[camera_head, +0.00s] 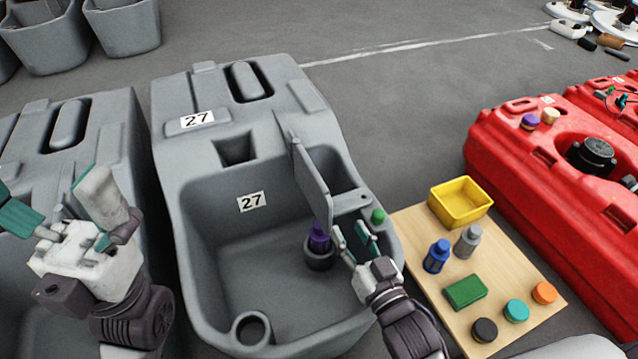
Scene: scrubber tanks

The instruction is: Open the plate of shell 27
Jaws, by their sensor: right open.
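Shell 27 (187,215) is a grey tank with two labels reading 27. Its grey plate (311,180) stands steeply raised along the left side of a small compartment (338,168), whose opening shows. My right gripper (352,236) is open over the shell's right side, just below the plate's lower end. I cannot tell whether it touches the plate. My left gripper (62,195) has its fingers spread apart, left of shell 27, in front of another grey shell (75,150).
A purple filter-like piece (319,238) stands in a dark ring inside the shell. A green knob (378,216) sits on its right rim. A wooden board (415,235) right holds a yellow bin (461,203), bottles and caps. A red tank (550,185) lies beyond.

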